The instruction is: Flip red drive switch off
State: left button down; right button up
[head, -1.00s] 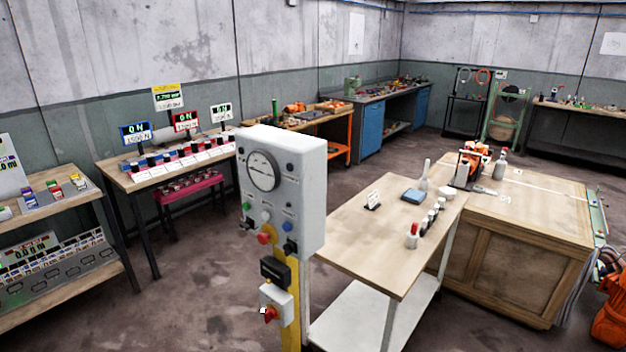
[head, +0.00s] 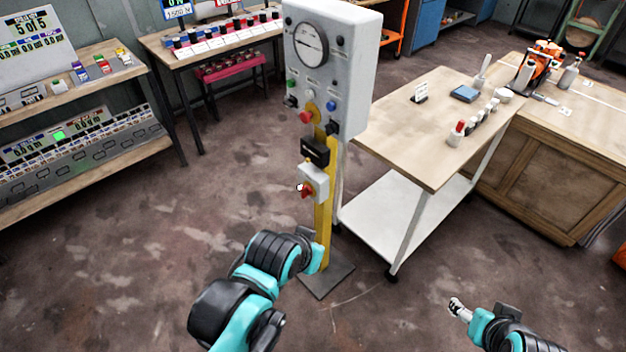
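The red drive switch (head: 306,190) is a red rotary knob on a small white box (head: 317,180), fixed low on a yellow post (head: 324,220). A pale spot shows at its left edge; I cannot read its setting. My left arm reaches up from the bottom, and its end with the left gripper (head: 312,256) is below the switch box, apart from the switch in the picture. Its fingers cannot be made out. My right gripper (head: 459,308) is at the lower right over the floor, far from the switch. It is too small to tell open from shut.
A grey control box (head: 345,75) with a dial tops the post, with a red button (head: 306,117) and a black box (head: 314,151) below. A dark base plate (head: 327,280) stands on the floor. A wood-topped cart (head: 400,150) is right of the post. Floor left of the post is clear.

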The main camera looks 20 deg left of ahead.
aim_at(305, 190)
jog(key=l+u, duration=0.1)
jog(key=u, duration=0.25)
jog(key=l+u, duration=0.1)
jog(key=u, duration=0.6)
jog(key=l, duration=0.05)
